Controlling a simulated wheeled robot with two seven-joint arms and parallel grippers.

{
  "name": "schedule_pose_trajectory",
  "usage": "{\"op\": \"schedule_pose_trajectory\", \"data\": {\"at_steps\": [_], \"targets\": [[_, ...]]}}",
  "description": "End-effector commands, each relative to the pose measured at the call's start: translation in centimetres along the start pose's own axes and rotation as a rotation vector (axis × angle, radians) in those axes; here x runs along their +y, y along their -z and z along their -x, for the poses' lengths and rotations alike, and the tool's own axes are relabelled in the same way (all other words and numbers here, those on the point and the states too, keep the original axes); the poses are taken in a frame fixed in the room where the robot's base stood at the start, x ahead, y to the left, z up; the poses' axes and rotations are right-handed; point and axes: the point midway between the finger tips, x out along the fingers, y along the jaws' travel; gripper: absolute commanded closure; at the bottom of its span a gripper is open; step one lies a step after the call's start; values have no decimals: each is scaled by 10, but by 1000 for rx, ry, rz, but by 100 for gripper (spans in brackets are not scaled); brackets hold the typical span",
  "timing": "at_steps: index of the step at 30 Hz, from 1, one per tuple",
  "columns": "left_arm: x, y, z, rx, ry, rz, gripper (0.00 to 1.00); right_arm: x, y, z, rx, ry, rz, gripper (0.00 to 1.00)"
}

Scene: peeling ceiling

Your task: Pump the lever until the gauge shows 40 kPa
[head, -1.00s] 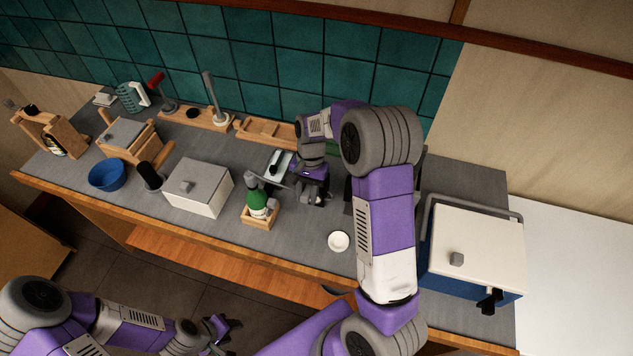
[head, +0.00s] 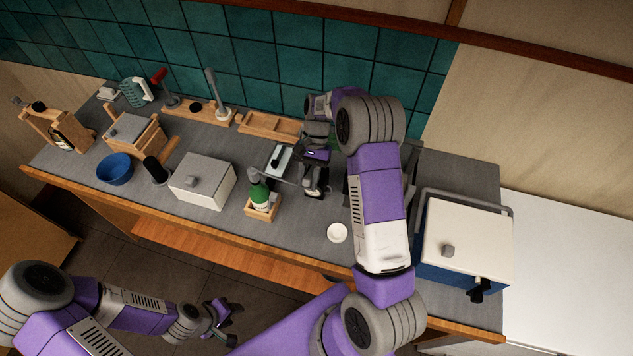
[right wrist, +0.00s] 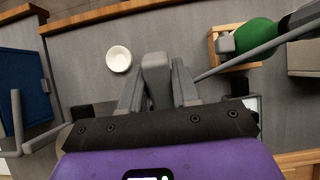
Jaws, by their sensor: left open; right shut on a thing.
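A thin grey bar, apparently the lever (right wrist: 240,60), runs from my right gripper toward the green bottle-shaped body (right wrist: 257,36). In the head view this green body (head: 260,194) stands in a small wooden holder. My right gripper (head: 314,190) is right of it, above the counter. In the right wrist view my right gripper (right wrist: 156,82) is shut on a grey block-like piece, apparently the lever's end. No gauge face or reading can be made out. My left gripper (head: 226,310) is open and empty, low in front of the counter.
A small white bowl (head: 337,232) sits in front of my right gripper. A grey-lidded box (head: 203,180) stands left of the green body. A blue bowl (head: 115,169) is further left. A blue and white chest (head: 465,245) stands at the right end.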

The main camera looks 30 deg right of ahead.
Motion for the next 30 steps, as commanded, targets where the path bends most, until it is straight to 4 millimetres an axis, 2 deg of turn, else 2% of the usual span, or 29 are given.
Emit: {"op": "schedule_pose_trajectory", "data": {"at_steps": [6, 13, 21, 30], "targets": [[-9, 1, -24, 0, 0, 0, 57, 0, 5, -24, 190, 1, 3, 100], [-12, 1, -31, 0, 0, 0, 57, 0, 6, -33, 278, 1, 1, 100], [-22, 2, -57, 0, 0, 0, 57, 0, 16, -60, 502, -2, 3, 100], [-22, 3, -58, 0, 0, 0, 57, 0, 18, -63, 557, 3, -1, 100]]}}
